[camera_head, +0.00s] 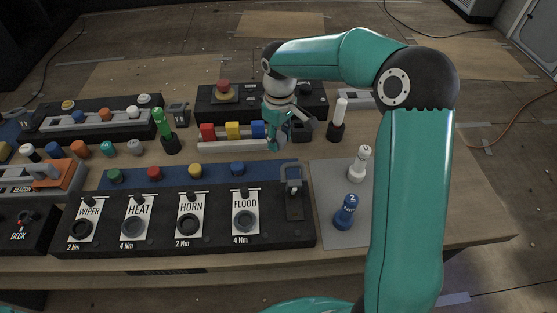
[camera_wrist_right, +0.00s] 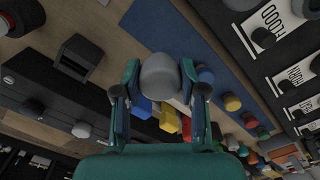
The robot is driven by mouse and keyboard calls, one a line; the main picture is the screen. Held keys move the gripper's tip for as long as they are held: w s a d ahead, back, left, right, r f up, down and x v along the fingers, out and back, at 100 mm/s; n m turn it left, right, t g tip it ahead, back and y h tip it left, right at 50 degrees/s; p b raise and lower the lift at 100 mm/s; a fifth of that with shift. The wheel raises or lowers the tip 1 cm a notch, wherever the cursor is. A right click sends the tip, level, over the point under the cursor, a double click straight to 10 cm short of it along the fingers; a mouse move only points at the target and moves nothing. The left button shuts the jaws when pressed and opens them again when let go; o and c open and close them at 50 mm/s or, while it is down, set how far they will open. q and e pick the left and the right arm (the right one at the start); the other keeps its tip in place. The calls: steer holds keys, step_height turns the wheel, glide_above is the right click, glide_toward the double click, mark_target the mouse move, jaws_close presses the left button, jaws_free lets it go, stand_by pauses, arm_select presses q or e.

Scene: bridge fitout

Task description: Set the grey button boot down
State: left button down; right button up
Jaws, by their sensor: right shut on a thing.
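My right gripper (camera_head: 277,140) is over the far-middle part of the bench, just right of the rack of coloured blocks. In the right wrist view its two fingers (camera_wrist_right: 160,100) are closed on a rounded grey button boot (camera_wrist_right: 160,76) held between the fingertips. In the head view the fingers mostly hide the boot. I cannot tell whether the boot touches the surface below. My left gripper is not in view.
The pale rack holds red (camera_head: 208,132), yellow (camera_head: 232,130) and blue (camera_head: 257,130) blocks. A dark square holder (camera_head: 302,130) stands close right of the gripper. The labelled switch panel (camera_head: 185,243) lies nearer. A grey mat (camera_head: 330,180) carries white and blue pieces.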

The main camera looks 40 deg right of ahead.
step_height(320, 180, down, 10)
steer(key=shift+f+p, duration=0.1)
steer(key=shift+p, duration=0.35)
steer(key=shift+s, duration=0.1)
steer(key=shift+f, duration=0.15)
steer(key=o, duration=0.9)
steer(key=shift+o, duration=0.2)
